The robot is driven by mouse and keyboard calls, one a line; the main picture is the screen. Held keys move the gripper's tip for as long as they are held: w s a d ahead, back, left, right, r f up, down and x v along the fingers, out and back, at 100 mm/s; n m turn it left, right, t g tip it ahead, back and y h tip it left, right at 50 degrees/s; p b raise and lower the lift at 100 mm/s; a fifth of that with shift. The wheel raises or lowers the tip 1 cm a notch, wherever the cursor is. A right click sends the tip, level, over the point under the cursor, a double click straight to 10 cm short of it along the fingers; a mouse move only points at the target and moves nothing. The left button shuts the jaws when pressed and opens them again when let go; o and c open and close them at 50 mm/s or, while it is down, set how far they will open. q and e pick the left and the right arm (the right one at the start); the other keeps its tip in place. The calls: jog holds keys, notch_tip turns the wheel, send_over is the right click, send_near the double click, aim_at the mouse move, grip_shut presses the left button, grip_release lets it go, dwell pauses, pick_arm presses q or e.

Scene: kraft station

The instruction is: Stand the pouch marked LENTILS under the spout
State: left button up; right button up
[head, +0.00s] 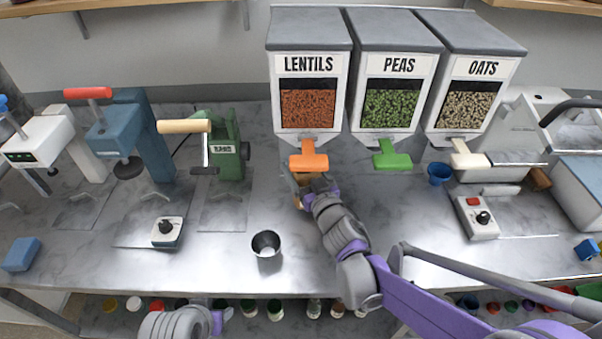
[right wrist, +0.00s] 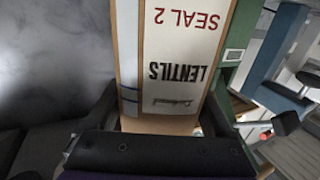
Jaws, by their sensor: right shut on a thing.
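The pouch (right wrist: 182,60) fills the middle of the right wrist view. It is kraft brown with a white label reading LENTILS and SEAL 2, upside down in that view. My right gripper (right wrist: 158,118) is shut on it, one finger at each side. In the head view my right gripper (head: 316,187) is just below the orange spout (head: 309,162) of the LENTILS bin (head: 308,105). Only a brown bit of the pouch shows there, mostly hidden by gripper and spout. I cannot tell whether it touches the counter. My left gripper (head: 215,320) is low at the front edge, its fingers unclear.
The PEAS bin (head: 392,105) and OATS bin (head: 465,105) stand to the right. A metal cup (head: 266,244) is on the counter front. A green machine (head: 225,150) stands left of the spout. A blue cup (head: 439,174) and a scale-like box (head: 478,218) are at right.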

jog(key=f, duration=0.3)
jog(key=shift+w+a+f, duration=0.1)
jog(key=shift+w+f, duration=0.1)
jog(key=shift+f, duration=0.05)
jog(key=shift+f, duration=0.2)
jog(key=o, duration=1.5)
jog(key=shift+r, duration=0.1)
